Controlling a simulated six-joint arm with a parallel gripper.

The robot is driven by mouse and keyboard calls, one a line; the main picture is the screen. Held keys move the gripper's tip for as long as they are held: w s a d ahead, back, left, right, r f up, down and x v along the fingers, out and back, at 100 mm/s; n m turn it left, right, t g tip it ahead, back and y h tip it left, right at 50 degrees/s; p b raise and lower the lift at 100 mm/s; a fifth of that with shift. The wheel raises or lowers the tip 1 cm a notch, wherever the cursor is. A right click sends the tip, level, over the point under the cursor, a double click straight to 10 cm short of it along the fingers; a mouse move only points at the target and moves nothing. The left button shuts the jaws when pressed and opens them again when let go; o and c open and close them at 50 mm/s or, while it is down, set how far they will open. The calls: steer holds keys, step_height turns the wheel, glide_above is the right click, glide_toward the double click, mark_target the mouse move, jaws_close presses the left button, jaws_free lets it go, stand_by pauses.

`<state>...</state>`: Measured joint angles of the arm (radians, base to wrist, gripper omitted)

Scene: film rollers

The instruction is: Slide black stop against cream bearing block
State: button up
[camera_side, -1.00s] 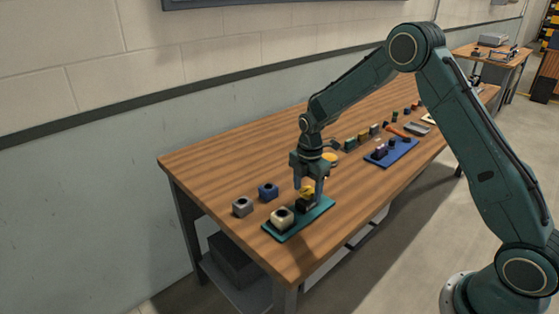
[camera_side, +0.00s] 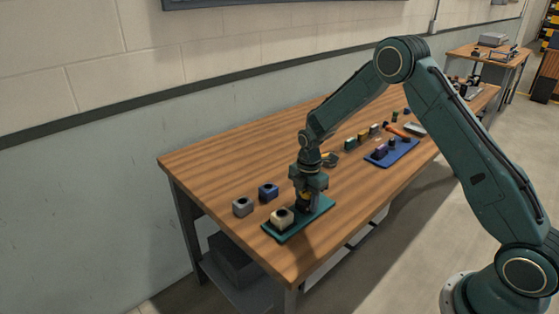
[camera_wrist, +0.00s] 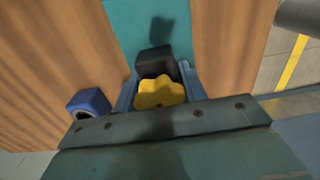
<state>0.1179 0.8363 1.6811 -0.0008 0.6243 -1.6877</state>
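The cream bearing block (camera_side: 277,222) with a dark hole stands on the near left end of the teal plate (camera_side: 296,229). The black stop (camera_wrist: 155,60) sits on the same plate, with a yellow lobed knob (camera_wrist: 160,93) showing just in front of it in the wrist view. My gripper (camera_side: 305,206) is lowered over the stop, which it largely hides in the side view. In the wrist view its fingers (camera_wrist: 158,80) flank the stop and knob. I cannot tell whether they press on it. The cream block is not visible in the wrist view.
A blue block (camera_side: 268,192) and a grey block (camera_side: 242,207) stand on the wooden bench beside the plate. A blue tray (camera_side: 402,152) with small parts lies farther right, with several loose parts behind it.

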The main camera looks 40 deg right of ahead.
mark_target(296, 215)
steer(key=shift+c, duration=0.7)
steer(key=shift+a, duration=2.25)
steer(key=o, duration=1.3)
steer(key=shift+c, duration=0.2)
steer(key=shift+r, duration=0.15)
step_height(296, 215, up, 14)
steer(key=shift+f, duration=0.2)
steer(key=shift+r, duration=0.1)
